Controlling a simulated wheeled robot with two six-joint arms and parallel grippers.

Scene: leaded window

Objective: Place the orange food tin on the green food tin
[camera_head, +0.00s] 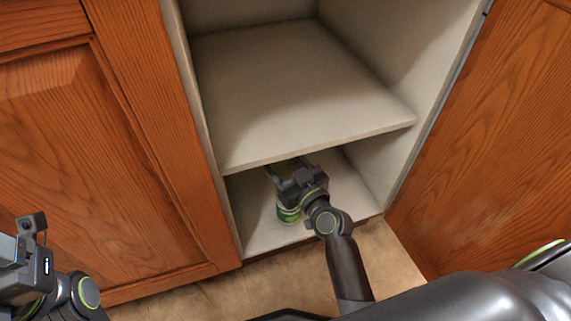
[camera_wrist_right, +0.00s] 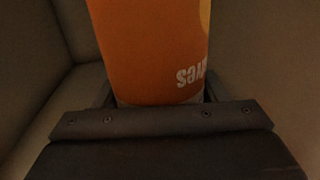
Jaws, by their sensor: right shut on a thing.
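The orange food tin (camera_wrist_right: 150,50) fills the top middle of the right wrist view, between the fingers of my right gripper, which is shut on it. In the head view my right gripper (camera_head: 287,168) reaches into the lower compartment of the cabinet, its fingertips partly under the upper shelf's front edge. The orange tin cannot be made out there. The green food tin (camera_head: 288,215) stands on the compartment floor, below and beside my right gripper, partly covered by it. My left gripper (camera_head: 32,224) is at the far left edge, away from both tins; its opening cannot be made out.
The upper shelf (camera_head: 290,90) is bare and overhangs the lower compartment. The compartment floor (camera_head: 262,237) is clear around the green tin. The cabinet's side walls are close on both sides. A wooden door (camera_head: 490,150) stands open at the right.

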